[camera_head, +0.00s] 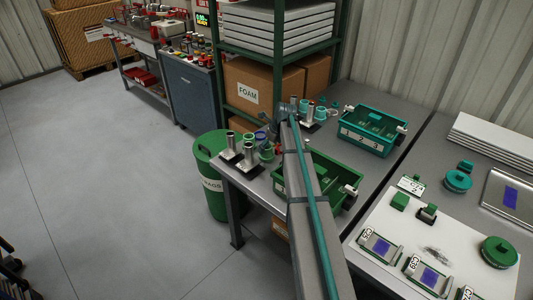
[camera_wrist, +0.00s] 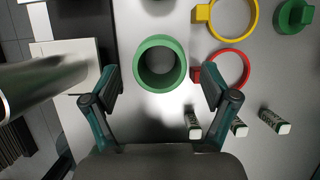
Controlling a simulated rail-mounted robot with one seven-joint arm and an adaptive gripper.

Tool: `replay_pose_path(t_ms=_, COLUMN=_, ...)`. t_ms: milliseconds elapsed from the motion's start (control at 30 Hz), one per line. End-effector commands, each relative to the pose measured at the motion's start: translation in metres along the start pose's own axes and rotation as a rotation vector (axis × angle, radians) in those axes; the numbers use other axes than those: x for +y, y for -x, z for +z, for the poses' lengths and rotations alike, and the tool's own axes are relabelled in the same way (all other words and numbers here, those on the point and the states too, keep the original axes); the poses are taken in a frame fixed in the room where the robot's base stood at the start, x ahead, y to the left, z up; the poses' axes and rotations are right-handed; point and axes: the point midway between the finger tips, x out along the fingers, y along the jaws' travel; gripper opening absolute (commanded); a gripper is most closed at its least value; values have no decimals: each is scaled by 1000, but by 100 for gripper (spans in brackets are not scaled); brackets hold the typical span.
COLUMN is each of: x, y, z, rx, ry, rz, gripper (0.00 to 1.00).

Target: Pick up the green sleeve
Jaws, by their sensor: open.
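The green sleeve (camera_wrist: 142,76) is a short, thick-walled ring in the wrist view, seen from above with its opening facing me. It stands on the grey bench top. My gripper (camera_wrist: 161,84) is open, with one finger to the left of the sleeve and one to the right. Gaps show on both sides, so neither finger touches it. In the head view, a green piece (camera_head: 266,153) beside the metal posts appears to be this sleeve. My fingers cannot be made out clearly there.
A metal post (camera_wrist: 40,85) rises close on the left in the wrist view. A red ring (camera_wrist: 245,70) lies just right of my right finger, with a yellow ring (camera_wrist: 232,38) beyond. Small labelled blocks (camera_wrist: 273,119) lie at lower right. A green bin (camera_head: 345,205) stands near the arm.

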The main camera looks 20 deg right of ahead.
Motion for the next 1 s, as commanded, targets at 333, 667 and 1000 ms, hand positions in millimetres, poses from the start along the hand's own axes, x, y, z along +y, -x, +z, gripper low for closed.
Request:
replay_pose_path(t_ms=333, x=0, y=-30, z=0, rx=0, ry=1, rz=0, gripper=85)
replay_pose_path(t_ms=667, x=0, y=-30, z=0, rx=0, ry=0, rz=0, gripper=50)
replay_pose_path(t_ms=1000, x=0, y=-29, z=0, rx=0, ry=0, rz=0, gripper=37)
